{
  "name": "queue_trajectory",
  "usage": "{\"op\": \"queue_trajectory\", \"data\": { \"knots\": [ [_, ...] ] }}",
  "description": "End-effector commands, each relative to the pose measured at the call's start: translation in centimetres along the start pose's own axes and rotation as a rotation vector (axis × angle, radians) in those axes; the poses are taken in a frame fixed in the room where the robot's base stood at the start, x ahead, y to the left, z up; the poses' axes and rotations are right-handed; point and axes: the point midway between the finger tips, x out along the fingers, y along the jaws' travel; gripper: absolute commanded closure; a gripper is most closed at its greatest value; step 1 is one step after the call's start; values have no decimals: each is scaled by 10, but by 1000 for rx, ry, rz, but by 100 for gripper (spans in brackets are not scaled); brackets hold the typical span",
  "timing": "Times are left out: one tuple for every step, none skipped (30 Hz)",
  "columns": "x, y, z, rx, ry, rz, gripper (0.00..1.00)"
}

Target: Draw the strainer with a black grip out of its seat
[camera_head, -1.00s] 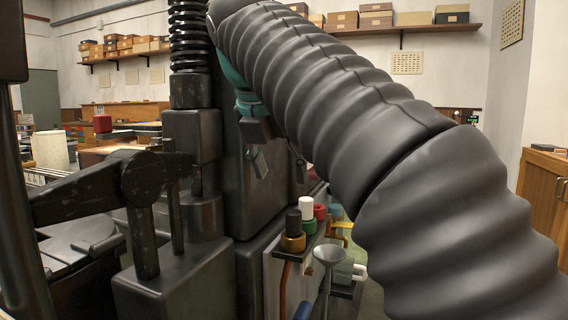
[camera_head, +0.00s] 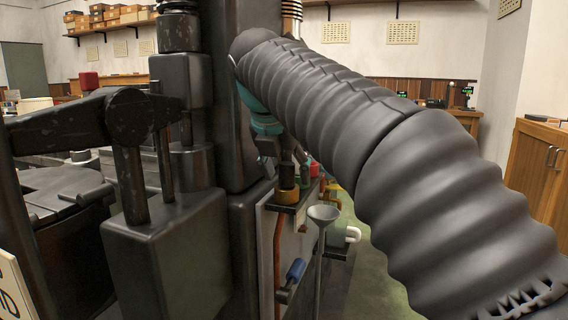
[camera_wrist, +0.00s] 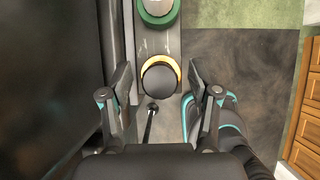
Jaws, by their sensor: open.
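The strainer with the black grip (camera_wrist: 159,81) is in its seat, seen from above in the wrist view, with a yellow brass ring under the grip. In the head view its black grip (camera_head: 288,176) stands upright over the brass collar (camera_head: 287,196), partly covered by my arm and fingers. My gripper (camera_wrist: 159,88) is open, with one finger on each side of the grip and a gap showing on both sides. The lower part of the strainer is hidden in the seat.
A white-topped piece with a green ring (camera_wrist: 158,19) stands just beyond the black grip. A red piece (camera_head: 314,169) is behind. A grey funnel (camera_head: 323,213) and a blue handle (camera_head: 296,270) are close by. A large dark machine body (camera_head: 185,235) fills the left.

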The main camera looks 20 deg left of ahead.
Motion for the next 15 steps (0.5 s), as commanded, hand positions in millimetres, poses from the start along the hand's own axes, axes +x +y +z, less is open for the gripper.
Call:
{"op": "queue_trajectory", "data": {
  "knots": [
    [3,0,0,0,1,-1,38],
    [4,0,0,0,1,-1,38],
    [5,0,0,0,1,-1,38],
    [5,0,0,0,1,-1,38],
    [5,0,0,0,1,-1,38],
    [5,0,0,0,1,-1,38],
    [5,0,0,0,1,0,38],
    [5,0,0,0,1,0,38],
    [5,0,0,0,1,0,38],
    [5,0,0,1,1,0,38],
    [5,0,0,1,1,0,38],
    [5,0,0,1,1,0,48],
    [5,0,0,1,1,0,56],
    [5,0,0,1,1,0,63],
    [5,0,0,1,1,0,73]
  ]
}}
